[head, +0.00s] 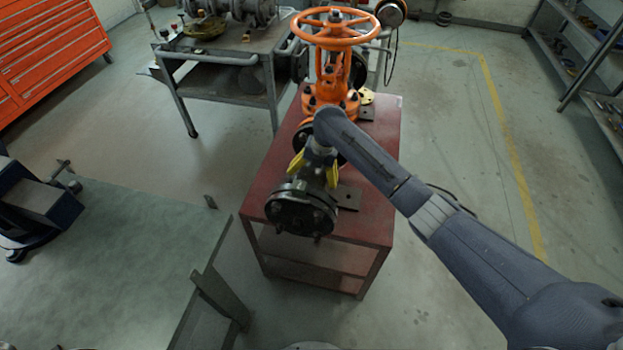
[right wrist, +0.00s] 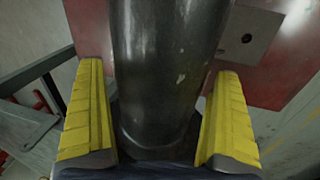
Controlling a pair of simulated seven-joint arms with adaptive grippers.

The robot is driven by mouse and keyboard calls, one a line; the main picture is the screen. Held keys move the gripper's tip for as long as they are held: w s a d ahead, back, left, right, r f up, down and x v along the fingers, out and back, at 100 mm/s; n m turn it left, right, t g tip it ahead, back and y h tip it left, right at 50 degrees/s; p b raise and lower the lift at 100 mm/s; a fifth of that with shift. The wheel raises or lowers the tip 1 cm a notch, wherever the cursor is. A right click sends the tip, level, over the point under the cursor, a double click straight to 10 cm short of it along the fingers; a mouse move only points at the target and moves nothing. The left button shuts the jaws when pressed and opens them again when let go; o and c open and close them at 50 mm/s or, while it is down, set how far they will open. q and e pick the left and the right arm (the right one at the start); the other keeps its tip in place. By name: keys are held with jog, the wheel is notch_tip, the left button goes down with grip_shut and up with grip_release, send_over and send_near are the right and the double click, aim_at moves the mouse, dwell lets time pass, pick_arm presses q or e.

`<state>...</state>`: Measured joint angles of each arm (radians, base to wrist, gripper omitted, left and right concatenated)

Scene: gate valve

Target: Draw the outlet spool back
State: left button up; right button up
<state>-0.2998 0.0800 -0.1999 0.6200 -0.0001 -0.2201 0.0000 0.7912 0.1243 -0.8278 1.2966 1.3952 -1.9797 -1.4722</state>
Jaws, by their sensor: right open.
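The outlet spool (head: 301,192) is a dark pipe with a round bolted flange at its near end. It lies on the red stand, in line with the orange gate valve (head: 333,75) with its handwheel behind it. My right gripper (head: 314,171) is over the spool from above, with its yellow fingers open on either side of the pipe. In the right wrist view the spool (right wrist: 165,70) runs between the two fingers (right wrist: 157,112); whether they touch it is hard to tell. My right forearm and wrist hide part of the joint between spool and valve. My left gripper is not in view.
A metal table (head: 225,85) is behind, shelving (head: 585,60) at far right.

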jog(key=shift+a+f, duration=0.2)
jog(key=shift+f, duration=0.8)
jog(key=shift+c, duration=0.6)
jog(key=c, duration=1.2)
